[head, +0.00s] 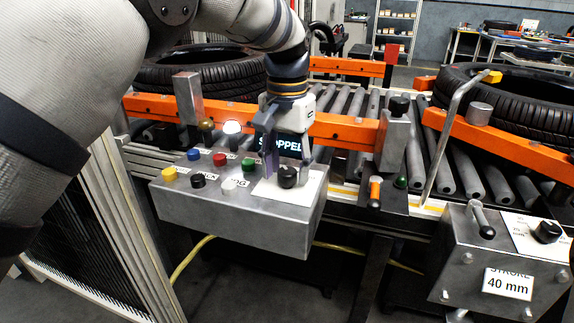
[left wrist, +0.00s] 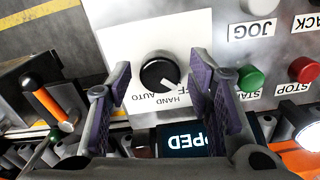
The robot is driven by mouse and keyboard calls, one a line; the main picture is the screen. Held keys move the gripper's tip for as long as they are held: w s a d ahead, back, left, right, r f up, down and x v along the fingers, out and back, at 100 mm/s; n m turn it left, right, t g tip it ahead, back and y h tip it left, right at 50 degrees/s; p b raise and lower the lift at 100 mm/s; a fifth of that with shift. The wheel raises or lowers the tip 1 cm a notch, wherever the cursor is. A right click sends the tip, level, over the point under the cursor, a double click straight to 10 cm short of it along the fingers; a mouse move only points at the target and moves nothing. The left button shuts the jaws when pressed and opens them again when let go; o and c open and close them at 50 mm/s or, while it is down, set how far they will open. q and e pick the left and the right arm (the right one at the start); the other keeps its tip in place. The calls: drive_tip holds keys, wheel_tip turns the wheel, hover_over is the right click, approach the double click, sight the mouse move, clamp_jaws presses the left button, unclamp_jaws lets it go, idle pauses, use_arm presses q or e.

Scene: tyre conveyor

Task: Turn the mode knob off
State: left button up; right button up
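The mode knob (head: 287,177) is a round black knob on a white label plate at the right end of the grey control box. In the left wrist view the knob (left wrist: 156,72) shows a pale mark at its lower right edge. The words HAND and AUTO stand upside down beside it; an OFF label cannot be read clearly. My left gripper (head: 286,162) points down over the knob. In the left wrist view its purple-padded fingers (left wrist: 161,95) are spread to either side of the knob with gaps, so it is open and empty. My right gripper is not in view.
The control box (head: 240,230) also carries coloured buttons, a lit white lamp (head: 232,127) and a display (head: 284,145) reading STOPPED. An orange-handled lever (head: 375,190) stands to the right. Behind are orange rails, rollers and tyres (head: 515,100). A second box (head: 475,255) reads 40 mm.

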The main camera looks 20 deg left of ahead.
sight(287, 171)
use_arm(q)
wheel_tip(287, 171, up, 12)
idle(0.6)
